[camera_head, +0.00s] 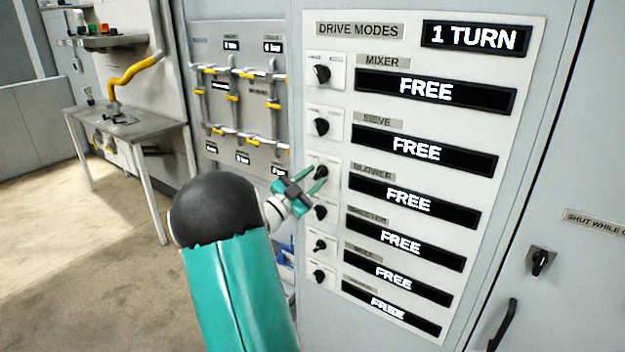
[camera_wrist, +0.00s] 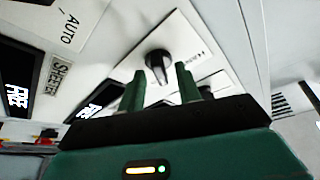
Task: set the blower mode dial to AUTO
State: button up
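The blower dial (camera_head: 320,172) is a black knob on a white plate in the third row of the drive modes panel, left of the BLOWER label (camera_head: 372,170). Its display (camera_head: 408,201) reads FREE. My gripper (camera_head: 314,182) is in front of this dial and partly covers its plate. In the wrist view, my two green fingers (camera_wrist: 161,85) stand apart with nothing held. A black knob (camera_wrist: 158,65) shows just beyond and between the fingertips; I cannot tell whether they touch it. An AUTO marking (camera_wrist: 70,28) shows at the upper left.
The mixer dial (camera_head: 320,74) and sieve dial (camera_head: 320,127) are above, and the sheeter dial (camera_head: 320,212) is close below my gripper. Every row reads FREE. The top display (camera_head: 475,38) reads 1 TURN. A pipe panel (camera_head: 240,100) is to the left; a door handle (camera_head: 503,325) is at lower right.

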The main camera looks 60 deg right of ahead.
jog(key=v, duration=1.3)
jog(key=shift+a+f, duration=0.15)
jog(key=shift+a, duration=0.15)
jog(key=shift+w, duration=0.15)
